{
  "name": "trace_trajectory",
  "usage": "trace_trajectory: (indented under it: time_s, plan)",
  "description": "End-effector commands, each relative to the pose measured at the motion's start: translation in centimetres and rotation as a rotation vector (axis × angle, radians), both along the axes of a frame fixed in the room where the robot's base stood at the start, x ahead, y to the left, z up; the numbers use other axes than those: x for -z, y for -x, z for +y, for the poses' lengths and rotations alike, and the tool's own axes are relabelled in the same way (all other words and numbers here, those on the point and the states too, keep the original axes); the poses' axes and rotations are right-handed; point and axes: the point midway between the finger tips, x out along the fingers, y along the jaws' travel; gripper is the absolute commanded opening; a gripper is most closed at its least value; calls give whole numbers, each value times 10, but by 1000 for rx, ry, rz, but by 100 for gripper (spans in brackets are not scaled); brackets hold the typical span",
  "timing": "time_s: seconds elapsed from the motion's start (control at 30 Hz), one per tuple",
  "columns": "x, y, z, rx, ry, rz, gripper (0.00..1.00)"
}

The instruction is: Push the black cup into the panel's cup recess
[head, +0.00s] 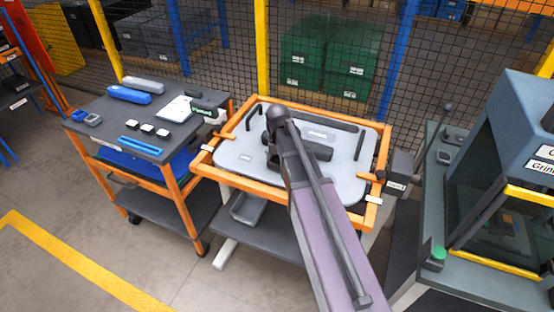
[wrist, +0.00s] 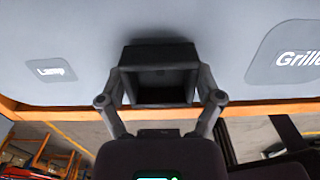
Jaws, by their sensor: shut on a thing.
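The black cup (wrist: 160,57), a square box with its open side toward the wrist camera, is between the fingers of my gripper (wrist: 160,84). My gripper is shut on it, one finger along each side. The cup's far end is against or very near the pale grey door panel (wrist: 90,30); how far it sits in a recess cannot be told. In the head view the panel (head: 238,160) lies in an orange frame, and my arm reaches over its middle. The cup and fingertips cannot be made out clearly there.
The orange frame (head: 240,186) surrounds the panel. A cart (head: 115,130) with loose parts stands at left, a grey-green bench (head: 470,285) at right. A mesh fence (head: 225,60) stands behind.

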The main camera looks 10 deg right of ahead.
Motion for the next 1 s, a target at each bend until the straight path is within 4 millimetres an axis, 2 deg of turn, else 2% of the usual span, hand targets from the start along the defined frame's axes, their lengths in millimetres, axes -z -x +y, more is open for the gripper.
trace_trajectory:
  time_s: [1.0]
  plan:
    - [10, 0, 0, 1, -1, 1, 27]
